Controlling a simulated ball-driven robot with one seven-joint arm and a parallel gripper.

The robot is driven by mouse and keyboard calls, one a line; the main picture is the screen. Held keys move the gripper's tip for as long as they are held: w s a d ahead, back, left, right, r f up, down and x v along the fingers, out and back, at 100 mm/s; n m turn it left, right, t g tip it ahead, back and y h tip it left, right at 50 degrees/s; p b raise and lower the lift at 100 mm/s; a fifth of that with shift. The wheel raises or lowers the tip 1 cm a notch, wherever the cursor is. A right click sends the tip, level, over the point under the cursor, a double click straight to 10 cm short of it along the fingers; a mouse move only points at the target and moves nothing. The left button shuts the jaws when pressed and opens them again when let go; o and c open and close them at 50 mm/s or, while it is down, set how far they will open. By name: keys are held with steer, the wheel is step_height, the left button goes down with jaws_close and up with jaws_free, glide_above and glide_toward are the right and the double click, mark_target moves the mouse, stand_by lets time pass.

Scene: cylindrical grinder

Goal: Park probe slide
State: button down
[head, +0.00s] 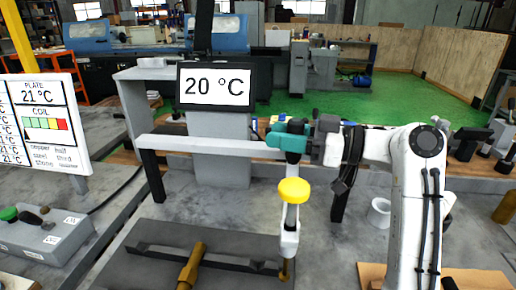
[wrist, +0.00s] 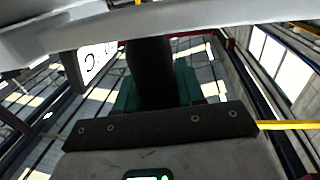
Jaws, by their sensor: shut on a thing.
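My gripper (head: 287,138) has teal fingers and is at the front of the pale rail, toward its right end. It is shut on a dark upright part at the top of the probe slide. The slide's yellow disc (head: 294,190) and white lower body (head: 290,238) hang below the gripper, ending in a small brass-coloured tip close to the dark plate. In the wrist view the dark part (wrist: 150,75) stands between the teal fingers (wrist: 186,84). The pale rail (head: 195,144) runs left from the gripper. The fingers hide how the slide meets the rail.
A display reading 20 °C (head: 216,87) stands behind the rail. A dark plate (head: 150,265) with a brass rod (head: 191,266) lies below. A plate and coil board (head: 40,120) and a control box (head: 45,232) are at left. A white cup (head: 379,212) is at right.

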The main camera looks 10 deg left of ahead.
steer(key=d+b, duration=0.1)
steer(key=d, duration=0.8)
steer(key=shift+d, duration=0.2)
steer(key=shift+s, duration=0.1)
steer(key=c, duration=0.9)
jaws_free()
steer(key=shift+d, duration=0.25)
steer(key=shift+o, duration=0.6)
steer(key=shift+a, duration=0.15)
steer(key=shift+b, duration=0.3)
steer(key=s+d+b, duration=0.1)
steer(key=s+d, duration=0.1)
steer(key=d, duration=0.8)
steer(key=shift+d+b, duration=0.3)
steer(key=shift+b, duration=0.05)
